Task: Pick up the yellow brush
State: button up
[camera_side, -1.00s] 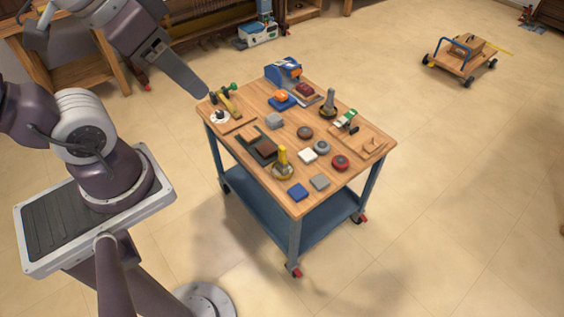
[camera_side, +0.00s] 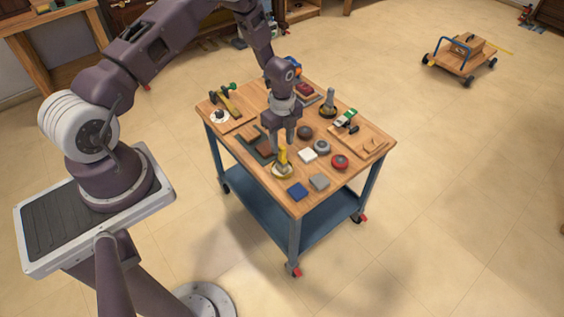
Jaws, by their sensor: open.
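The yellow brush (camera_side: 283,164) stands upright near the front left of the wooden table top, its yellow handle up and its round base on the wood. My gripper (camera_side: 284,143) points down right above the brush, with its fingers around or just over the top of the handle. The fingers are open. The picture is too small to tell whether a finger touches the handle. The upper part of the handle is partly hidden by the fingers.
A grey-handled brush (camera_side: 329,104) stands farther back. A red round piece (camera_side: 340,162) lies to the right. The table's front edge is near.

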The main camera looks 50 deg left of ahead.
aim_at(282, 154)
notch_tip(282, 154, down, 6)
jog(key=shift+d+r, duration=0.1)
jog(key=shift+r, duration=0.1)
grip_shut()
jog(key=shift+r, duration=0.1)
notch_tip(282, 154, up, 10)
jog(key=shift+f, duration=0.1)
